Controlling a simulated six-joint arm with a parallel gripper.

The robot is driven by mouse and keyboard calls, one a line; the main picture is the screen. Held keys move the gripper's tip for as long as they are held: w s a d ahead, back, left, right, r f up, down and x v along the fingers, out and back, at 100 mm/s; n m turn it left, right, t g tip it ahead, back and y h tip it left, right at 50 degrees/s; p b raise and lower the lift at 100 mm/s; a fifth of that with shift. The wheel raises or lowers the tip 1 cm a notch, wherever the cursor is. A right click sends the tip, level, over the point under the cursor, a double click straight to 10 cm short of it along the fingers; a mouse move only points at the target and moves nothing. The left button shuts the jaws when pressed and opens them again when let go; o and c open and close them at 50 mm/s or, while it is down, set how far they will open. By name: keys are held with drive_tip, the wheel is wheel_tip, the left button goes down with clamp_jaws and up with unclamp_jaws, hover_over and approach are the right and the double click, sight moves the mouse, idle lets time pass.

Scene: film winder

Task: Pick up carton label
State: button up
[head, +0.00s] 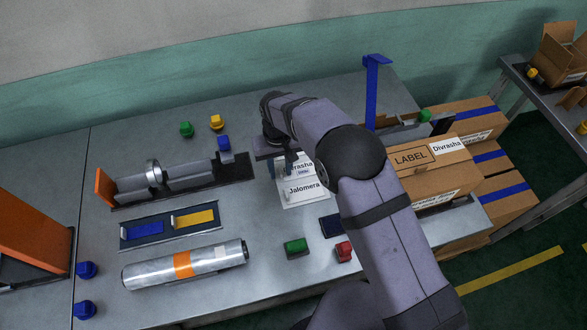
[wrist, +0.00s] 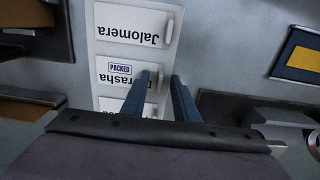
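A white sheet of carton labels lies flat on the table under my gripper. In the wrist view, the Jalomera label (wrist: 130,25) is at the top and the Divrasha label with a blue PACKED stamp (wrist: 122,72) is in the middle. A third label (wrist: 112,105) is mostly hidden by my gripper. Each visible label has a raised white tab at its right end. My gripper (wrist: 161,76) points down, its two blue fingers apart around the Divrasha label's tab area; contact cannot be told. The Jalomera label also shows in the head view (head: 304,188). A carton (head: 410,160) at right bears a Divrasha label.
A silver roll (head: 185,265), a tray with blue and yellow pieces (head: 127,242) and a winder (head: 180,180) are left. A blue post (head: 371,95) stands behind.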

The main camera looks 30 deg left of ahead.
drive_tip(key=shift+c, duration=0.6)
clamp_jaws()
drive_tip(key=shift+r, duration=0.15)
wheel_tip(320, 180, up, 10)
drive_tip(key=b, duration=0.3)
idle(0.4)
